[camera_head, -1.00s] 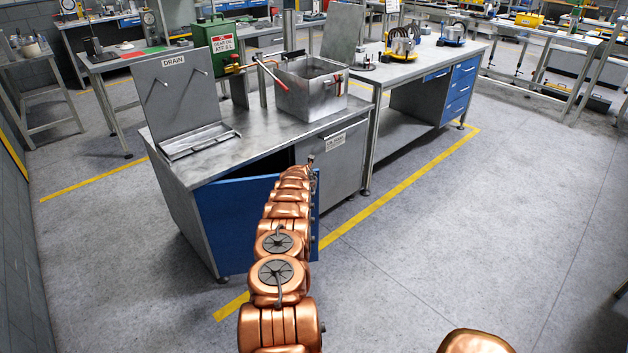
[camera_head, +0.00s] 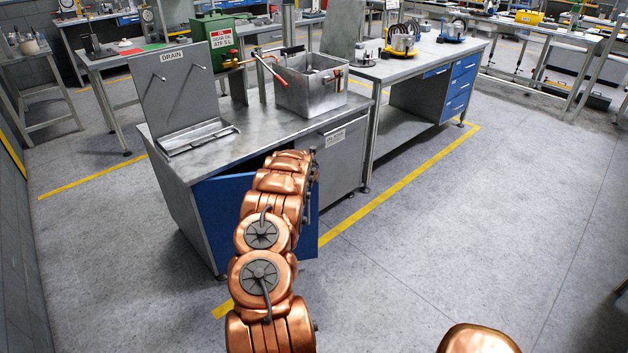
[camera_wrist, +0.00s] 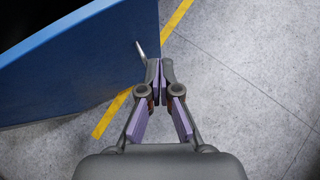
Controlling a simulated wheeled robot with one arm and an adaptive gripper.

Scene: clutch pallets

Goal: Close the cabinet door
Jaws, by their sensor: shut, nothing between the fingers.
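The blue cabinet door (camera_head: 222,215) stands open at the front left of the metal workbench, with a dark gap above its top edge. In the wrist view the door (camera_wrist: 80,65) fills the upper left, and a small metal handle (camera_wrist: 140,50) sticks out near its right edge. My gripper (camera_wrist: 160,64) is shut and empty, its fingertips at the door's free right edge, by the handle. Whether they touch the door I cannot tell. In the head view my arm hides part of the door, and the fingertips are hardly visible.
The bench (camera_head: 255,132) carries a drain plate (camera_head: 176,90), a metal box (camera_head: 311,92) and a green oil container (camera_head: 213,33). A grey front panel (camera_head: 340,165) is right of the door. A second bench with blue drawers (camera_head: 458,90) stands behind. Floor at right is clear.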

